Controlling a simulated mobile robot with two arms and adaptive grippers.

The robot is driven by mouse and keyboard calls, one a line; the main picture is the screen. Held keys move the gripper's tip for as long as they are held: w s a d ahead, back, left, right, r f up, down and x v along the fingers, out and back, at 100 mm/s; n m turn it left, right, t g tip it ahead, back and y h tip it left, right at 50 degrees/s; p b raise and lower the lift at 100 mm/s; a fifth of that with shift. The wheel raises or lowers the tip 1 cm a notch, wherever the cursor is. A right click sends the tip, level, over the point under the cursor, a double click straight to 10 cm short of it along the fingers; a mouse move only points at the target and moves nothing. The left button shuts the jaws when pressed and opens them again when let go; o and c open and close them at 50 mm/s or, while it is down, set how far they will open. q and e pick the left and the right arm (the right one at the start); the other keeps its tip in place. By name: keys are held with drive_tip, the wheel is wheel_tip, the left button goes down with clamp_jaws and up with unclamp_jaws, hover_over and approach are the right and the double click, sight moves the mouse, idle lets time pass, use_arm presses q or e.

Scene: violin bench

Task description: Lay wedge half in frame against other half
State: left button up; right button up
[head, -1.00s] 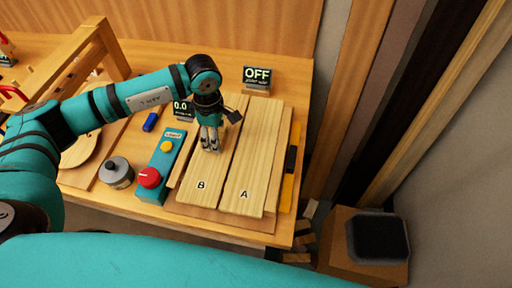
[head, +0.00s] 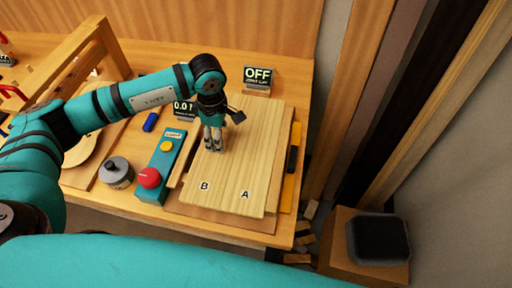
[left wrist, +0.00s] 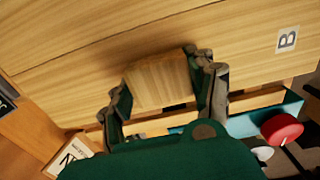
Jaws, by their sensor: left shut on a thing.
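Two long pale wooden wedge halves lie side by side on the flat wooden frame (head: 265,225). Half B (head: 203,172) is on the left and half A (head: 248,165) on the right, each lettered near its front end. Their long edges appear to touch, with only a thin seam between them. My left gripper (head: 214,147) points down over half B and is shut on it. In the left wrist view, the fingers (left wrist: 160,82) straddle a wooden part of half B (left wrist: 240,62); the exact contact is partly hidden. My right gripper is out of view.
Left of the frame stands a teal control box (head: 163,160) with a red knob and yellow button. A grey cylinder (head: 117,172) is beside it. An OFF display (head: 257,77) and a numeric display (head: 184,109) stand behind. A dark block (head: 292,159) sits at the right edge.

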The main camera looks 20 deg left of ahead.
use_arm(q)
drive_tip(key=shift+d, duration=0.15)
drive_tip(key=o, duration=1.5)
wheel_tip(320, 180, up, 12)
